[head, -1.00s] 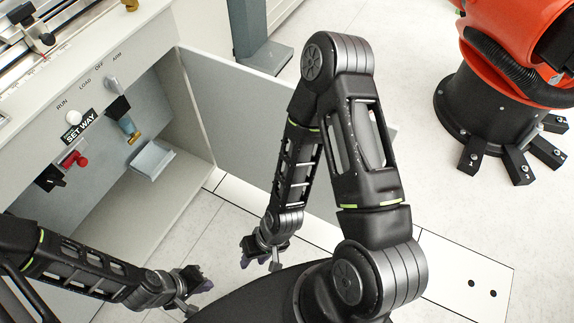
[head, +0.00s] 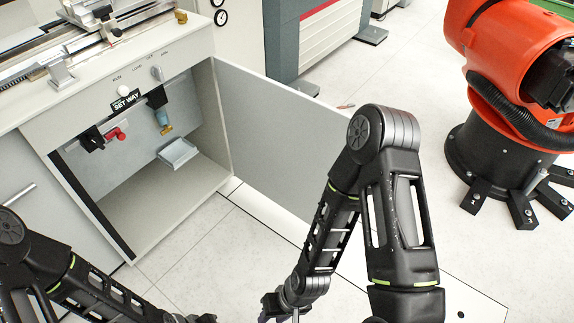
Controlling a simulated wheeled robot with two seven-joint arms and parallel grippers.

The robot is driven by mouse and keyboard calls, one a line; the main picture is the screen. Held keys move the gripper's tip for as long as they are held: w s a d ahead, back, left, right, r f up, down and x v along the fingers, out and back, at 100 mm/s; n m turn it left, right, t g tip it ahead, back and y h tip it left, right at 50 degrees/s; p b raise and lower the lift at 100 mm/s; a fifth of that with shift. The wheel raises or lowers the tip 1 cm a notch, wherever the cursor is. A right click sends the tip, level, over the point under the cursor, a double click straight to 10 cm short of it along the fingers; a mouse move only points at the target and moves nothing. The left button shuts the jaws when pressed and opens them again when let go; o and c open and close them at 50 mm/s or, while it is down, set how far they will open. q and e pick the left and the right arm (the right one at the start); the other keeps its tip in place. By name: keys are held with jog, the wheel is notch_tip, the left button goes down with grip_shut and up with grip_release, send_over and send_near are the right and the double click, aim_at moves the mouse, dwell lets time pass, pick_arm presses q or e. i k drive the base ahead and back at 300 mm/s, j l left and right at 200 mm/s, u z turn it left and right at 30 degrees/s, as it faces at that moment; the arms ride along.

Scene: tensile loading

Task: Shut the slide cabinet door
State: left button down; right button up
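The slide cabinet door (head: 275,128) is a flat grey panel hinged at the right side of the cabinet opening. It stands wide open, swung out to the right, and its far end is hidden behind my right arm. The cabinet (head: 165,215) is open, with a light tray (head: 177,153) inside. My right gripper (head: 287,312) is low at the bottom edge, in front of the door and apart from it; its fingers are cut off. My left gripper (head: 207,319) barely shows at the bottom edge, and its fingers are out of frame.
A knob (head: 157,73), a red part (head: 117,133) and a brass-tipped fitting (head: 163,122) are on or under the cabinet's front panel. An orange robot arm on a black base (head: 500,155) stands at the right. Floor in front of the cabinet is clear.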

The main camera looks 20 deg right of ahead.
aim_at(285, 142)
jog(key=u, duration=1.35)
jog(key=l+u, duration=0.25)
jog(key=k+l, duration=0.2)
jog(key=l, duration=0.35)
jog(key=k+l, duration=0.15)
jog(key=l, duration=0.35)
jog(key=k+l, duration=0.2)
jog(key=l, duration=0.35)
jog(key=k+l, duration=0.2)
jog(key=l, duration=0.35)
jog(key=k+l, duration=0.15)
jog(key=l, duration=0.35)
jog(key=k+l, duration=0.2)
jog(key=l, duration=0.35)
jog(key=k+l, duration=0.15)
jog(key=l, duration=0.4)
jog(key=k+l, duration=0.2)
jog(key=l, duration=0.3)
